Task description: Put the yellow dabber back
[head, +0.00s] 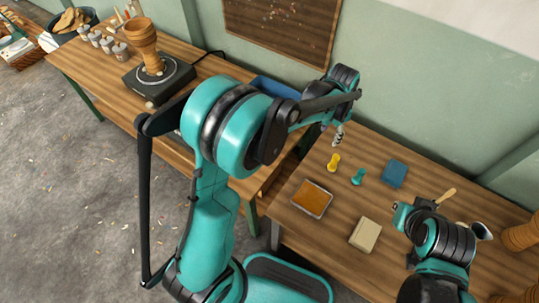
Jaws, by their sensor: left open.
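The yellow dabber (333,162) is on the right wooden table, near its back left part, apart from any gripper. A similar teal dabber (358,177) is just to its right. My left arm reaches across from the left, and its gripper (338,136) is above the table just behind the yellow dabber in the picture. It is small and partly hidden by my arm; it is open, with nothing seen in it. My right arm is at the lower right; its gripper fingers cannot be made out clearly.
A tray with an orange-brown filling (301,196), a beige block (365,234) and a blue pad (395,173) lie on the right table. A wooden-handled tool (446,195) is near my right arm. A wooden goblet drum body (143,42) stands on the left table's turntable.

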